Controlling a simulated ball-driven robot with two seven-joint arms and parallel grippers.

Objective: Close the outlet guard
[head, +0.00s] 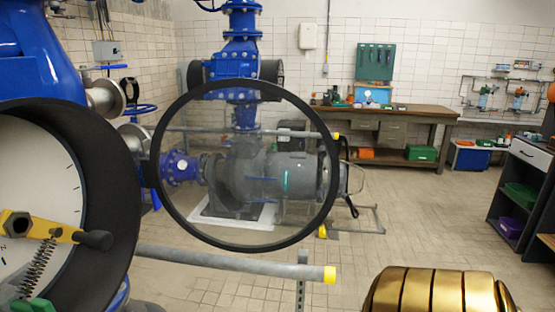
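A round guard with a thick black rim (328,135) and a clear pane stands upright in the middle of the head view. I take it to be the outlet guard. Its left edge meets the black round housing (112,165) at the left, and it is swung out, clear of the housing's mouth. The housing's white marked face (55,165) is uncovered. In front of that face are a yellow lever (62,232) with a dark nut and knob, a spring (38,268) and a green piece (32,305). Neither gripper is in view.
A grey rail (230,262) with a yellow end runs below the guard. A gold ribbed rounded thing (430,290) is cut off at the bottom right; I cannot tell what it is. A grey pump (270,178) shows through the pane.

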